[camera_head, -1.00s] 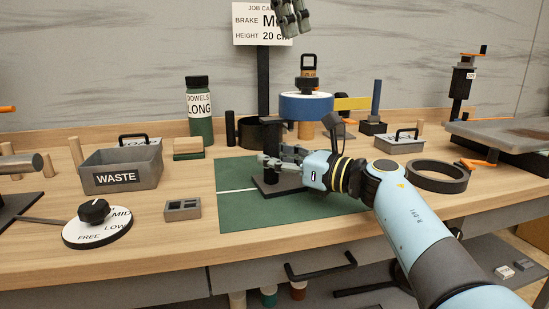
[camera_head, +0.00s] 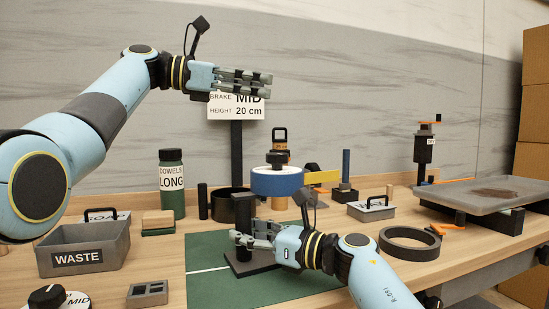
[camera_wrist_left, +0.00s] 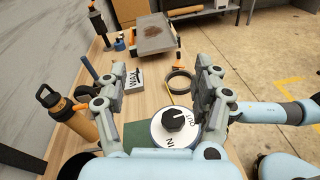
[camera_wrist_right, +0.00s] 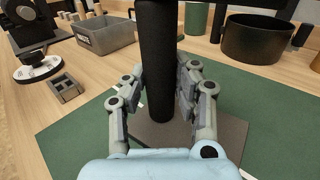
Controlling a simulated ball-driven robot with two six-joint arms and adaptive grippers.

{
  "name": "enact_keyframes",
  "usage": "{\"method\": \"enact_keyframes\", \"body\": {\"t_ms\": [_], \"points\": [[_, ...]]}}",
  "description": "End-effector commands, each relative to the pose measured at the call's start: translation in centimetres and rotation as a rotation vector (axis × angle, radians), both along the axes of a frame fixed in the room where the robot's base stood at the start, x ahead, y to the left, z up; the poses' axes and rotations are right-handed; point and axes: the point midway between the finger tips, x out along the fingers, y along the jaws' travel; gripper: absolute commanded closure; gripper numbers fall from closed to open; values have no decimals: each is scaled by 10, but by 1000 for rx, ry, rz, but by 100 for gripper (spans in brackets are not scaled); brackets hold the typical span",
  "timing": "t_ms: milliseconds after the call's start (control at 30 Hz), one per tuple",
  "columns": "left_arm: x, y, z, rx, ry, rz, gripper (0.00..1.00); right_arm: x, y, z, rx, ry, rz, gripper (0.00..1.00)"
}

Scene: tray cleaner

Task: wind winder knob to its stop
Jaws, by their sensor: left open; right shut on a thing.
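The winder is a blue drum (camera_head: 277,183) with a dark knob (camera_head: 277,158) on top. In the left wrist view its white face reads IN and OUT around the black knob (camera_wrist_left: 174,121). My left gripper (camera_head: 250,82) is open and empty, high above and left of the drum; its fingers also frame the left wrist view (camera_wrist_left: 158,85). My right gripper (camera_head: 252,240) is shut on a black upright post (camera_wrist_right: 157,60) on a flat base (camera_head: 246,264). How the drum joins the post cannot be told.
An orange bottle (camera_wrist_left: 75,122) with a black handle stands close behind the drum, and a yellow strip (camera_head: 322,177) sticks out beside it. A sign (camera_head: 236,107) on a black pole stands behind my left gripper. The green mat (camera_head: 215,285) has bare space in front.

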Motion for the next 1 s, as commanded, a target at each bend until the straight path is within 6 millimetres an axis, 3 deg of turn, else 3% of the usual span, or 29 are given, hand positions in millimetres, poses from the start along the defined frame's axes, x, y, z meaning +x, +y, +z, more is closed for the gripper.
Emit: {"method": "enact_keyframes", "body": {"t_ms": [33,200,300,400,567,1000], "points": [[-3,21,-22,-70,12,11,33,0,0,0,1,1,0,100],[-18,63,-82,-179,84,34,33,0,0,0,0,1,1,100],[-22,75,-117,-167,132,54,33,0,0,-1,0,1,1,100],[-24,77,-135,-161,160,61,33,0,0,-1,0,1,1,100],[-20,60,-140,-161,170,60,33,0,0,-1,0,1,1,100],[1,-23,-140,-160,171,60,33,0,0,-1,0,1,1,100]]}}
